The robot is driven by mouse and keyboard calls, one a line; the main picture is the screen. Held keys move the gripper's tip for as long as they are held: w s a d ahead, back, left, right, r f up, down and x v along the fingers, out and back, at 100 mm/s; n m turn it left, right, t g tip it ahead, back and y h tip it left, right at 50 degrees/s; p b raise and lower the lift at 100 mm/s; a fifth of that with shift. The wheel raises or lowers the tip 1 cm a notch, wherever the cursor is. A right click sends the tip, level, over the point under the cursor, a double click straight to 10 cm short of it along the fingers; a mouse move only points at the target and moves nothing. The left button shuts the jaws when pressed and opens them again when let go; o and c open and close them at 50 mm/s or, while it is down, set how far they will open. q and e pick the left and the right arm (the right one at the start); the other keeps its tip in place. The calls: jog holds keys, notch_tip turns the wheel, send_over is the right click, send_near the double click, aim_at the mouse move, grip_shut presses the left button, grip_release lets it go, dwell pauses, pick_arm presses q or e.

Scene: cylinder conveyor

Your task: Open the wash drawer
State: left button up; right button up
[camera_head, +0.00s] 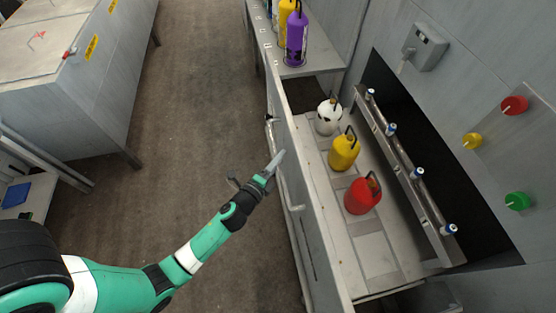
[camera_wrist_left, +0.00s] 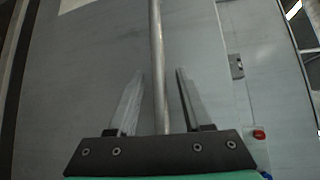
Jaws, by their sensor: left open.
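The wash drawer shows in the head view as a long grey front panel (camera_head: 316,232) with a metal bar handle (camera_head: 292,205) along its outer face. Behind the panel, a white (camera_head: 328,116), a yellow (camera_head: 344,151) and a red cylinder (camera_head: 362,195) stand on a grey bed. My left gripper (camera_head: 275,163) is at the handle, outside the panel. In the left wrist view the gripper (camera_wrist_left: 160,74) is open, with the handle bar (camera_wrist_left: 157,50) running between its two fingers. I cannot tell whether a finger touches the bar. My right gripper is not in view.
A rail with several blue-capped nozzles (camera_head: 417,173) runs beside the bed. Red (camera_head: 514,105), yellow (camera_head: 472,141) and green buttons (camera_head: 517,201) are on the right wall. A purple cylinder (camera_head: 296,38) stands on the far bench. The brown floor (camera_head: 195,110) left of the panel is clear.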

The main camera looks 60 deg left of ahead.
pick_arm(q)
jog(key=b+v, duration=0.1)
jog(key=v, duration=1)
jog(key=shift+s+b, duration=0.3)
jog(key=shift+b, duration=0.05)
